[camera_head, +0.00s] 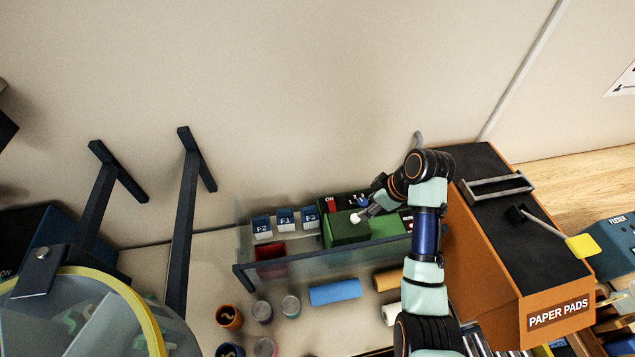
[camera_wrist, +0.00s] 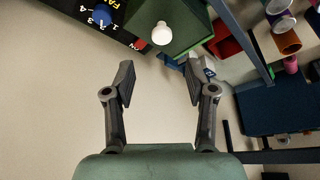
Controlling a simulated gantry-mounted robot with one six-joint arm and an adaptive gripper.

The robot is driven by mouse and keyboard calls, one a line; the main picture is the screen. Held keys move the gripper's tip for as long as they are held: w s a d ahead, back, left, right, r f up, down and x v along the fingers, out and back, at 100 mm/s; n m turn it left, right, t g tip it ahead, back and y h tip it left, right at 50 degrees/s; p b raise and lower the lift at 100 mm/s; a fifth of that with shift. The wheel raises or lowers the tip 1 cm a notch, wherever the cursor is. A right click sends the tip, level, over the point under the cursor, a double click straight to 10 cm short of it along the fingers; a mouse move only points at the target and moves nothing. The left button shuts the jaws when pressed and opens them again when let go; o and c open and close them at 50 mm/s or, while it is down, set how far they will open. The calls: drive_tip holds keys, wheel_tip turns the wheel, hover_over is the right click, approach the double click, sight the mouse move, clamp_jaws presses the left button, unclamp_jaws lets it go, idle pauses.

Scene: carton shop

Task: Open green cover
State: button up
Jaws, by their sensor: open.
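The dark green cover (camera_head: 347,235) is a boxy lid on the bench near the wall, with a round white knob (camera_head: 355,218) on it. In the wrist view the cover (camera_wrist: 182,18) is at the top, and the white knob (camera_wrist: 162,34) stands out from it. My gripper (camera_head: 365,213) is close to the knob in the head view. In the wrist view my gripper (camera_wrist: 159,80) is open and empty, with its fingers wide apart and the knob ahead, beyond the fingertips. Whether the cover is fully closed is hard to tell.
A dark panel with a blue dial (camera_wrist: 83,20) sits beside the cover. A clear guard with a dark frame (camera_head: 240,275) runs along the front. Blue bins (camera_head: 285,219) and a red bin (camera_head: 270,260) are to the left. An orange paper pads cabinet (camera_head: 500,280) stands at right.

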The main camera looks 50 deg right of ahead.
sight(356, 217)
drive_tip(key=x, duration=0.5)
drive_tip(key=p+x, duration=0.1)
drive_tip(key=x, duration=0.1)
drive_tip(key=shift+s+a+f, duration=0.15)
drive_tip(key=shift+f, duration=0.4)
clamp_jaws()
